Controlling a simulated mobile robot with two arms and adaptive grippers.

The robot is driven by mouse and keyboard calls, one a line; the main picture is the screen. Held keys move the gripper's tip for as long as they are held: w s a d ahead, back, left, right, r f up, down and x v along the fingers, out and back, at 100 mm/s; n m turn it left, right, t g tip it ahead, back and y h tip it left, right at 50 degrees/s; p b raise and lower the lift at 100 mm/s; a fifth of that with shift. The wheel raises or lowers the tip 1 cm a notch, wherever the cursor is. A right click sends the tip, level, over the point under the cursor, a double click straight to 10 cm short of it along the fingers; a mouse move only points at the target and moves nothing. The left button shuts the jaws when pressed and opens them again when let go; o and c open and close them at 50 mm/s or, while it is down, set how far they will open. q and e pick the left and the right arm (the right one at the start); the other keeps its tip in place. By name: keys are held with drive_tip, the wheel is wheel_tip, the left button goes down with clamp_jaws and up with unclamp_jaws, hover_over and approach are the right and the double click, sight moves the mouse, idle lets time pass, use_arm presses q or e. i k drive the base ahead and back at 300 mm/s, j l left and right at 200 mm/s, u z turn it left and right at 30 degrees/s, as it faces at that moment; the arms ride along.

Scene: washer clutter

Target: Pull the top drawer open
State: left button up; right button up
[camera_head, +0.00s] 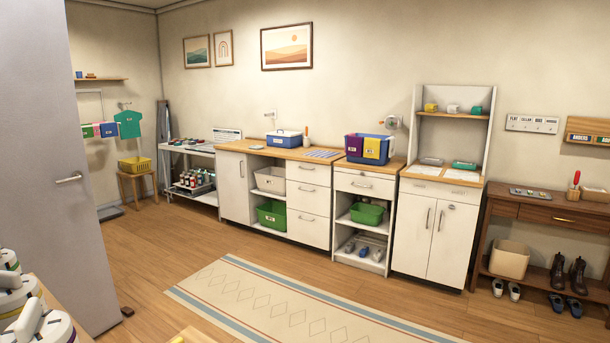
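Several drawers are in view, and all look shut. A white counter unit has a stack of three drawers; its top drawer (300,176) is just under the wooden worktop (237,146). A narrower white cabinet to its right has one top drawer (377,192) with a bar handle, above open shelves. A dark wooden side table (502,211) at the right also has a drawer (575,222). Neither of my grippers shows in this view.
A grey door (90,220) stands at the left. A patterned rug (290,305) lies on clear floor before the cabinets. A blue bin (350,149) sits above the narrow cabinet's drawer. White round objects (40,322) crowd the bottom left. Boots (577,275) stand under the side table.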

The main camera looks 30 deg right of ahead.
sight(306, 173)
drive_tip(key=l+z, duration=0.1)
drive_tip(key=z, duration=0.65)
drive_tip(key=i+l+z, duration=0.2)
drive_tip(key=l, duration=0.4)
drive_tip(key=i+l+z, duration=0.25)
drive_tip(key=i+l, duration=0.15)
drive_tip(key=l, duration=0.15)
drive_tip(key=i+l+z, duration=0.2)
drive_tip(key=i+l, duration=0.15)
drive_tip(key=l, duration=0.15)
drive_tip(key=i+l, duration=0.15)
drive_tip(key=i, duration=0.3)
drive_tip(key=i+l, duration=0.2)
drive_tip(key=i, duration=0.3)
drive_tip(key=i+j+u, duration=0.15)
drive_tip(key=i+u, duration=1)
drive_tip(key=i, duration=1.4)
